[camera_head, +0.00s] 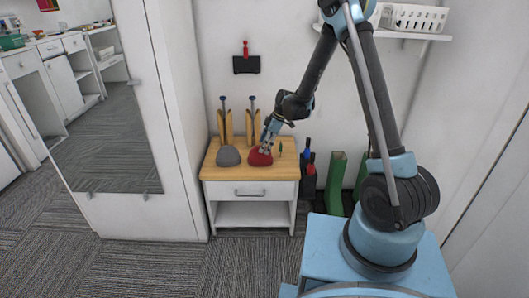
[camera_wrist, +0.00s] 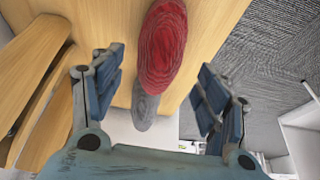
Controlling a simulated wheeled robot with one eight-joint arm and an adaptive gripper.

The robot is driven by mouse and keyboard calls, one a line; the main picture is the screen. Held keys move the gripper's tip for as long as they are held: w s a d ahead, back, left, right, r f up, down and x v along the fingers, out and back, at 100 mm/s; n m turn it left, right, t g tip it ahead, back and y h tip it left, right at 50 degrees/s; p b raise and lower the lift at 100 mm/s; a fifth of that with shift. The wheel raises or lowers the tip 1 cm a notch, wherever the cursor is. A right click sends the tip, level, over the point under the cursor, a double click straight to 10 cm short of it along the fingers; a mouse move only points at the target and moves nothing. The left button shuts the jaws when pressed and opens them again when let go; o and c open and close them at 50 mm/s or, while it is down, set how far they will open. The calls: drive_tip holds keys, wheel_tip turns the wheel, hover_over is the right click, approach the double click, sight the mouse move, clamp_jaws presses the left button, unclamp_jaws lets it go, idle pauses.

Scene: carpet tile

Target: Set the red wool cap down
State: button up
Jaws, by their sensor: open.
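The red wool cap (camera_head: 260,157) rests on the wooden top (camera_head: 233,169) of a small white cabinet. In the wrist view the red wool cap (camera_wrist: 163,50) lies on the wood, ahead of the jaws and between their lines. My gripper (camera_head: 267,146) is just above and beside the cap in the head view. In the wrist view my gripper (camera_wrist: 160,95) has its fingers wide apart, with a gap on each side of the cap. A grey cap (camera_head: 229,156) sits left of the red one; it also shows in the wrist view (camera_wrist: 145,108).
Two wooden stands with blue tops (camera_head: 223,125) stand at the back of the cabinet top, close to my gripper. Dark bottles (camera_head: 308,175) and green boxes (camera_head: 336,183) stand right of the cabinet. A mirrored door (camera_head: 110,130) is at the left.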

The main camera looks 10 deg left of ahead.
drive_tip(key=shift+v, duration=3.1)
drive_tip(key=shift+r, duration=0.1)
drive_tip(key=s+d+r+m+t+h, duration=0.1)
drive_tip(key=s+d+r+m, duration=0.3)
drive_tip(key=d, duration=0.4)
drive_tip(key=s+d+r+m, duration=0.2)
drive_tip(key=s+d+r, duration=0.1)
drive_tip(key=d+r, duration=0.4)
drive_tip(key=s+d+r+m+t+h, duration=0.1)
drive_tip(key=s+d+r+m, duration=0.25)
drive_tip(key=d, duration=0.55)
drive_tip(key=s+d+f+m+h, duration=0.1)
drive_tip(key=s+d+f+m, duration=0.1)
drive_tip(key=s+d+m, duration=0.3)
drive_tip(key=s+d+f+m+t+h, duration=0.1)
drive_tip(key=s+d+m, duration=0.5)
drive_tip(key=s+d, duration=0.6)
drive_tip(key=s, duration=0.4)
drive_tip(key=shift+s+d+f, duration=0.4)
